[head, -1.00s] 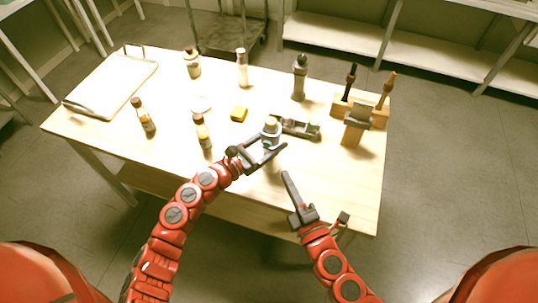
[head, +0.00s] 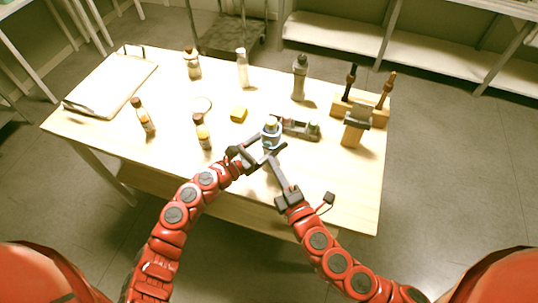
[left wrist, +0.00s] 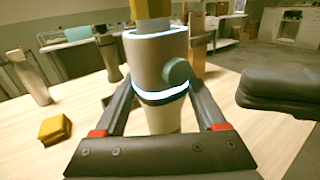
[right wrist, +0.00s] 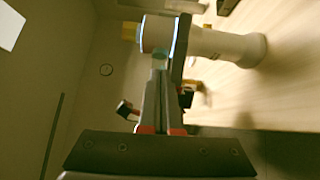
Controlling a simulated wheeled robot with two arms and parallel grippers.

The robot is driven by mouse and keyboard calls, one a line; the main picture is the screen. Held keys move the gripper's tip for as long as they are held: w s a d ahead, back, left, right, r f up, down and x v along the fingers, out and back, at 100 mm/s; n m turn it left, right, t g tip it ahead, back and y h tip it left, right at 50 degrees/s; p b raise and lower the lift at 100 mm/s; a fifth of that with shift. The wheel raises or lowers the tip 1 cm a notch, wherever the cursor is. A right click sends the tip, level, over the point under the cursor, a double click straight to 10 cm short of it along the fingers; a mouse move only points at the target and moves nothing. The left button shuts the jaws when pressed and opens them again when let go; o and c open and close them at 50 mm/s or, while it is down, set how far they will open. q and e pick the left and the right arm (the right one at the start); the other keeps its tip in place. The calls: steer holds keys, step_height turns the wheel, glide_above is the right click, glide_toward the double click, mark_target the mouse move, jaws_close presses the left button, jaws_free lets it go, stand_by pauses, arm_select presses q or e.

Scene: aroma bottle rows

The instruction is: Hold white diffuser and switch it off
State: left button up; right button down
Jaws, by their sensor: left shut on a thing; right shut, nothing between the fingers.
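The white diffuser (head: 271,133) stands upright near the table's front middle, with a glowing blue-white ring. In the left wrist view it (left wrist: 156,60) has a round teal button (left wrist: 177,72) on its side. My left gripper (head: 268,152) is shut on the diffuser, one finger on each side. My right gripper (head: 267,157) is shut and empty, its tip close in front of the diffuser. In the right wrist view the fingertips (right wrist: 159,72) are just by the button on the sideways-seen diffuser (right wrist: 154,33); I cannot tell whether they touch.
A dark tray with small items (head: 298,128) lies just right of the diffuser. A yellow block (head: 239,114) and a brown-capped bottle (head: 202,132) are to its left. A wooden stand (head: 352,107) and grey bottle (head: 299,78) are behind right. The front right table is clear.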

steer(key=x, duration=0.3)
steer(key=shift+w+a, duration=0.2)
steer(key=shift+w, duration=0.1)
steer(key=shift+w+d, duration=0.4)
steer(key=shift+w, duration=0.45)
arm_select(q)
steer(key=shift+s, duration=0.1)
arm_select(e)
glide_toward(269, 147)
steer(key=shift+v, duration=0.95)
arm_select(q)
steer(key=shift+f, duration=0.1)
arm_select(e)
steer(key=shift+a+r, duration=0.15)
steer(key=shift+r, duration=0.05)
